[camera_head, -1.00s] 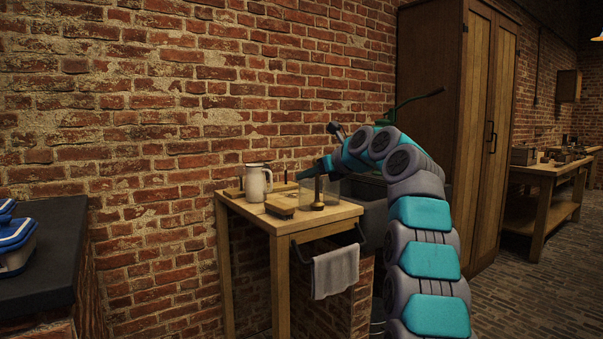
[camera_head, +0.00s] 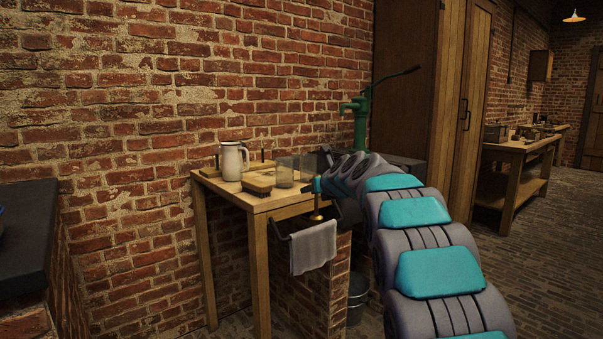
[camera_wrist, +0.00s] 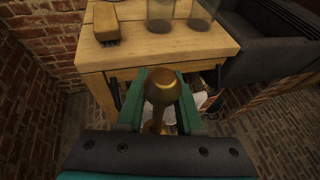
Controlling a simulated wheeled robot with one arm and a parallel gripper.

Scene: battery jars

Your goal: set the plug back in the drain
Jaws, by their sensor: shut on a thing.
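My gripper (camera_wrist: 162,88) is shut on a brass plug (camera_wrist: 163,92), with a green finger on each side of its rounded body. In the head view the brass plug (camera_head: 316,213) shows below my gripper (camera_head: 316,190), in front of the wooden table's front edge and above the towel. The dark sink (camera_wrist: 268,45) lies to the right of the table in the wrist view. In the head view the sink (camera_head: 408,164) is partly behind my arm. The drain is not visible.
The wooden table (camera_head: 226,190) carries a pale jug (camera_head: 232,160), a wooden brush (camera_head: 258,184) and glass jars (camera_head: 286,171). A towel (camera_head: 313,247) hangs at its front. A green pump (camera_head: 360,122) stands at the sink. A bucket (camera_head: 357,296) is on the floor.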

